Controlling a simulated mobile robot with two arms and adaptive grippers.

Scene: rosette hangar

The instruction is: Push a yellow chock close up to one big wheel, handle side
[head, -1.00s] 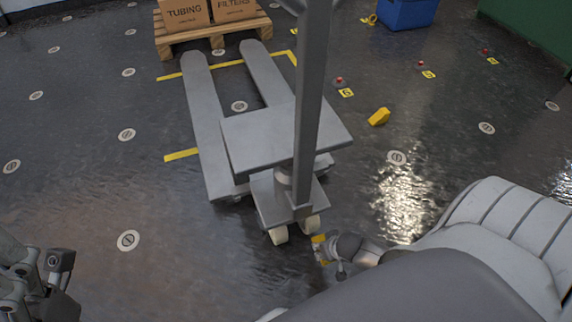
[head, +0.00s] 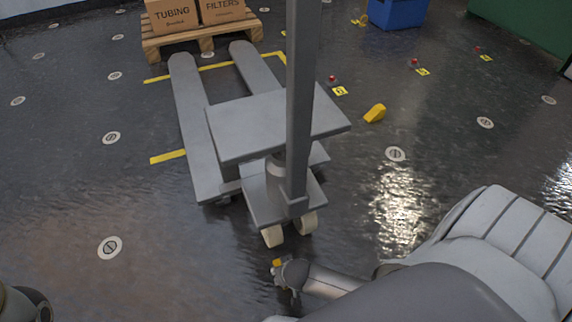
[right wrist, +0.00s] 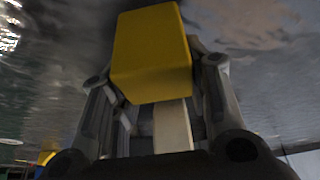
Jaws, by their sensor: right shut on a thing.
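My right gripper (head: 279,270) is low by the floor, in front of the pallet jack's near end, and is shut on a yellow chock (head: 277,262). The chock fills the upper middle of the right wrist view (right wrist: 150,55), between the fingers. The pallet jack's two pale big wheels (head: 272,236) (head: 306,222) sit under its handle side. The chock is just in front of the left one, with a small gap. Another yellow chock (head: 375,113) lies on the floor to the right. Only a part of my left arm shows at the lower left; its gripper is out of view.
The grey pallet jack (head: 250,125) stands with its forks toward a wooden pallet (head: 208,42) with boxes. A blue bin (head: 396,14) is at the back. Small red-topped markers with yellow tags (head: 332,80) stand at the right. The floor at the left is open.

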